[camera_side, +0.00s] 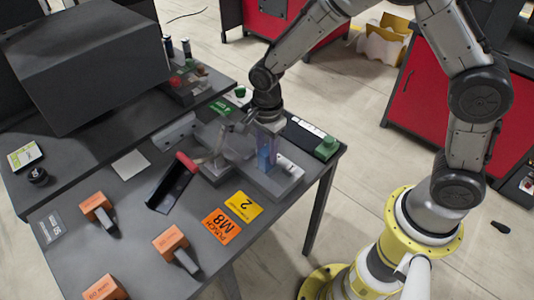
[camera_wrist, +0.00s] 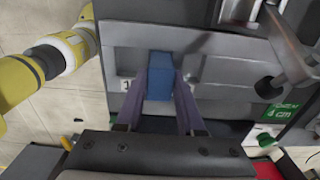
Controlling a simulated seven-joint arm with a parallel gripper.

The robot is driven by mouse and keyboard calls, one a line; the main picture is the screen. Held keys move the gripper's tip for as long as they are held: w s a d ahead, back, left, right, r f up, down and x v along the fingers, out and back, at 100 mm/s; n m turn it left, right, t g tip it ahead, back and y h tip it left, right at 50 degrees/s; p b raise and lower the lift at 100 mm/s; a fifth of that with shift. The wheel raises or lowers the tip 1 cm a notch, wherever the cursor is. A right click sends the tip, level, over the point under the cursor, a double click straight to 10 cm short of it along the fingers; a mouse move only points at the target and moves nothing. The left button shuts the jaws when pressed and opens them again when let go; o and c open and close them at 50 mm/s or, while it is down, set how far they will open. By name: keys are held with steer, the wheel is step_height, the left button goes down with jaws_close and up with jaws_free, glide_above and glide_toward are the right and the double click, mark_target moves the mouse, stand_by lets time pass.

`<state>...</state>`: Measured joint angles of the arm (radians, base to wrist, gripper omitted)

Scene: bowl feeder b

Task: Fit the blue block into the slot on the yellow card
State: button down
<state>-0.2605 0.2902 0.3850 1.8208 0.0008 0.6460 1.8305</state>
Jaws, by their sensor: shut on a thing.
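The blue block (camera_wrist: 160,75) is held upright between the two fingers of my gripper (camera_wrist: 161,80) in the wrist view. In the side view my gripper (camera_side: 264,138) is shut on the blue block (camera_side: 265,158), over the grey fixture (camera_side: 278,180) near the table's right edge. I cannot tell whether the block touches the fixture. The yellow card (camera_side: 243,206), marked 2, lies flat on the table in front of the fixture, apart from the block. No slot shows on it. The card is not visible in the wrist view.
An orange M8 card (camera_side: 221,226) lies beside the yellow card. A black tray with a red handle (camera_side: 187,160) is left of the fixture. Orange-headed hammer-like tools (camera_side: 170,240) are at the front left. A green-knobbed part (camera_side: 327,148) stands at the right edge.

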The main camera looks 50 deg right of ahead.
mark_target(268, 150)
steer(key=shift+f, duration=0.65)
steer(key=shift+f, duration=0.1)
steer(key=c, duration=0.5)
jaws_free()
steer(key=shift+f, duration=0.1)
step_height(268, 150, up, 11)
steer(key=shift+r, duration=0.2)
steer(key=s+d+r+n+t, duration=0.3)
steer(key=s+d+r+n, duration=0.3)
steer(key=s+r+n, duration=0.3)
steer(key=s+d+n+t, duration=0.1)
steer(key=s+n, duration=0.2)
steer(key=s, duration=0.1)
steer(key=s+d+r+n, duration=0.1)
steer(key=s+n, duration=0.2)
steer(key=s, duration=0.1)
steer(key=s+d+n+t, duration=0.1)
steer(key=s+d+n, duration=0.1)
steer(key=s+n, duration=0.1)
steer(key=shift+s+r+t, duration=0.3)
steer(key=shift+s, duration=0.25)
